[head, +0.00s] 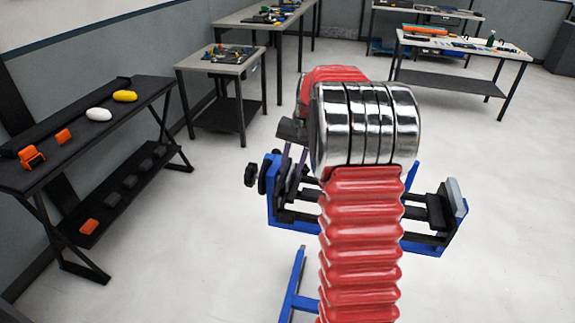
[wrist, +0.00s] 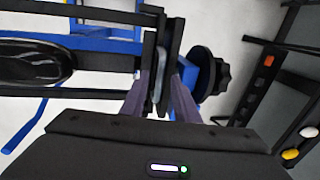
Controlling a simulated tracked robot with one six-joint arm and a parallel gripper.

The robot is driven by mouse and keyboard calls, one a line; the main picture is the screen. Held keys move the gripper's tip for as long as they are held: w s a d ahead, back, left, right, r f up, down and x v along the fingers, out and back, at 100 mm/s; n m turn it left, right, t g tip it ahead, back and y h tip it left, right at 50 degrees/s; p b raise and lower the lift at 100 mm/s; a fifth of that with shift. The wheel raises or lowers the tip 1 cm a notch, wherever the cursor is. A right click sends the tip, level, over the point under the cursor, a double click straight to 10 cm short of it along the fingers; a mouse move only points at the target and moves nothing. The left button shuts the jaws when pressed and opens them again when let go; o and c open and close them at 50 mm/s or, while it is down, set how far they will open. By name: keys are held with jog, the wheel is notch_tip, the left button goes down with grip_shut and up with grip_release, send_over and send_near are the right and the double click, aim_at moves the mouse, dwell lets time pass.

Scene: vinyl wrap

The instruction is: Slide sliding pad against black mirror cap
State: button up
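The black mirror cap (wrist: 35,65) is a glossy dark oval at the left of the wrist view, lying between the dark rails of the stand's clamp. My arm hides it in the head view. The sliding pad (wrist: 160,73) is a greyish upright plate on a black jaw, to the right of the cap and apart from it. My gripper (wrist: 158,88) has two purple-grey fingers standing apart, one on each side of the pad. I cannot tell whether they touch it. In the head view my gripper (head: 289,180) reaches down at the stand's left end.
The blue stand (head: 425,247) carries the clamp, with a grey-faced fixed end (head: 456,194) at right. A black knob (wrist: 222,71) sits right of the fingers. A black shelf table (head: 60,150) stands left with white and yellow objects. The floor around is clear.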

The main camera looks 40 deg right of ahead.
grip_shut()
dwell(0.4)
